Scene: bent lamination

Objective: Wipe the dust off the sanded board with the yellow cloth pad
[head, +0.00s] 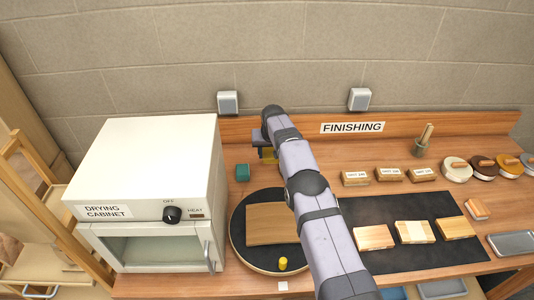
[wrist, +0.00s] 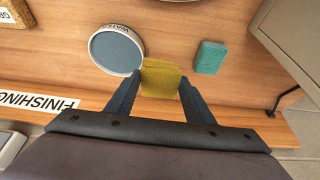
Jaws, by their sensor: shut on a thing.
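The yellow cloth pad (wrist: 161,78) is between the two fingers of my gripper (wrist: 157,88) in the wrist view, and my gripper is shut on it. In the head view my gripper (head: 264,148) is at the back of the bench, behind the round turntable, with a bit of the yellow pad (head: 269,156) showing below it. The wooden board (head: 268,225) lies flat on the dark turntable (head: 240,250), apart from the pad. My arm covers the board's right end. Dust on the board is too fine to make out.
A white drying cabinet (head: 150,170) stands left of the turntable. A green block (head: 242,172) and a round water dish (wrist: 116,51) are near my gripper. A yellow peg (head: 283,264) stands at the turntable's front. Wooden blocks (head: 415,232) lie on a dark mat (head: 390,210) at right.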

